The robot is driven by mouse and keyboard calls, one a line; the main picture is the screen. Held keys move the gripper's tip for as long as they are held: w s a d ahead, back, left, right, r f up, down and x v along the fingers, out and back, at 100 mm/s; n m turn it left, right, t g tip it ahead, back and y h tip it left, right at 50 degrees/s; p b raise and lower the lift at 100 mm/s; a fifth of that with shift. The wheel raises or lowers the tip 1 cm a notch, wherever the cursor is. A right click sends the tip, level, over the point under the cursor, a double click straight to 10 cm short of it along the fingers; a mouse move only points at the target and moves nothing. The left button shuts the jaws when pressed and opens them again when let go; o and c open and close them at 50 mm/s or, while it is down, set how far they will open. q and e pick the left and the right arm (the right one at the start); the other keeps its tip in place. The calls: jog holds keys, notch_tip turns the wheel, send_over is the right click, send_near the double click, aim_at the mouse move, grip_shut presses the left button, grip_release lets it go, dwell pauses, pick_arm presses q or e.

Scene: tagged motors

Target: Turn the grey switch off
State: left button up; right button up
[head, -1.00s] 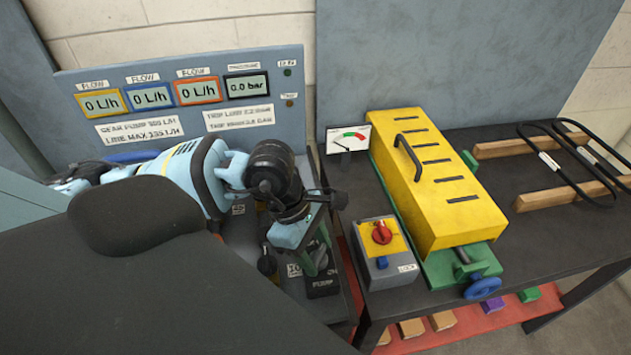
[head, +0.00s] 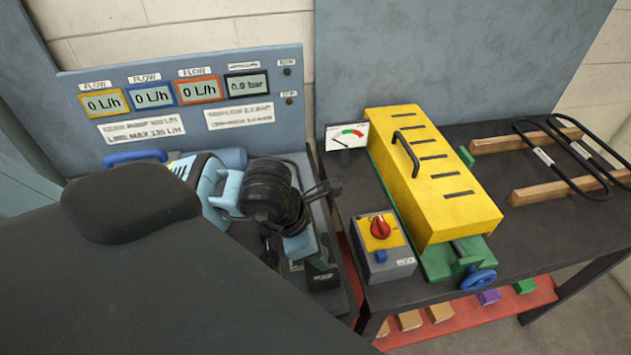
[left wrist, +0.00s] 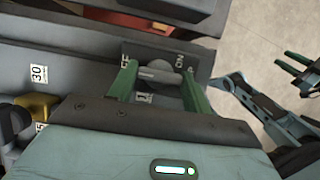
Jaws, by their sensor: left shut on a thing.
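The grey switch (left wrist: 160,72) is a round knob with a bar across it on a dark plate (left wrist: 128,50). In the left wrist view my left gripper (left wrist: 158,76) has its two green fingers on either side of the knob, shut on it. Letters beside the knob seem to mark on and off, but the knob's setting is not clear. In the head view the switch's dark box (head: 323,280) shows at the front of the panel table, and my left wrist and hand hide the knob. My right gripper (left wrist: 302,68) shows partly at the right edge of the left wrist view, clear of the switch.
A grey box with a red knob (head: 380,228) stands right of the switch, next to a yellow cover (head: 435,180). The display panel (head: 190,105) behind reads zero flow and 0.0 bar. In the left wrist view a brass part (left wrist: 36,106) lies left of the hand.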

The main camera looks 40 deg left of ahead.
jog(key=shift+w, duration=0.15)
pick_arm(q)
jog(key=o, duration=1)
jog(key=shift+r, duration=0.1)
jog(key=v, duration=0.7)
jog(key=shift+s+a+r, duration=0.15)
jog(key=shift+s+r, duration=0.05)
jog(key=shift+r, duration=0.1)
pick_arm(e)
jog(key=shift+w+r, duration=0.2)
jog(key=shift+r, duration=0.1)
jog(key=shift+s, duration=0.1)
jog(key=shift+d, duration=0.1)
